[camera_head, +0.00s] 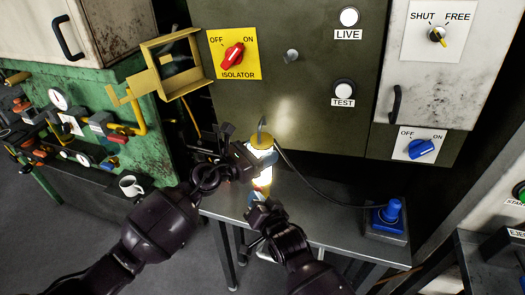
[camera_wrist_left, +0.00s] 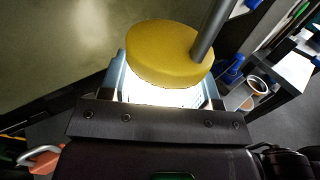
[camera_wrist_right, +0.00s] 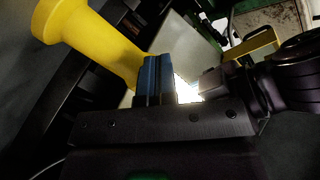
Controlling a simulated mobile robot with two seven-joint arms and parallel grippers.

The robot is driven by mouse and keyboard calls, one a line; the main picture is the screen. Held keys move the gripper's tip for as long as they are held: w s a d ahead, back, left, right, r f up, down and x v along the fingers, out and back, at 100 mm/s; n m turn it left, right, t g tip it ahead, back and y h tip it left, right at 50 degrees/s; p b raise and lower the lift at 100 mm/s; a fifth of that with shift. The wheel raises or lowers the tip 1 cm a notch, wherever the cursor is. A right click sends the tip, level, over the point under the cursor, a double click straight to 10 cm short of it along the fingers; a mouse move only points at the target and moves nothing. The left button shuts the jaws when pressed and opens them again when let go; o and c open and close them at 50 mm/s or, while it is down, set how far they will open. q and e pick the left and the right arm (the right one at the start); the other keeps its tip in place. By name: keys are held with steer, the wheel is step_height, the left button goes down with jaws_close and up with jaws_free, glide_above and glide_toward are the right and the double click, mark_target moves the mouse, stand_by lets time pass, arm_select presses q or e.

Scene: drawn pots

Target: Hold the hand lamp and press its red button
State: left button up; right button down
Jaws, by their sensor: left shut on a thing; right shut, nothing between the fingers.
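The hand lamp has a yellow round cap (camera_head: 262,139) with a metal hook and a yellow handle (camera_wrist_right: 98,38). Its body glows bright white. My left gripper (camera_head: 258,163) is shut around the lit body just below the cap, which fills the upper middle of the left wrist view (camera_wrist_left: 168,58). The lamp stands roughly upright above the grey table. My right gripper (camera_head: 257,200) is shut and empty, close to the lower part of the lamp. Its closed blue fingertips (camera_wrist_right: 157,78) appear beside the handle; I cannot tell whether they touch. The red button is not visible.
A black cable runs from the lamp across the grey table (camera_head: 325,232) toward a blue plug-like piece (camera_head: 393,211) on a grey box. The dark panel (camera_head: 300,85) with switches stands close behind. A white mug (camera_head: 131,187) sits at the left.

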steer(key=shift+s, duration=0.25)
steer(key=s+a, duration=0.2)
steer(key=s, duration=0.3)
steer(key=shift+s, duration=0.35)
stand_by(0.3)
arm_select(q)
steer(key=o, duration=1.3)
steer(key=shift+a, duration=0.1)
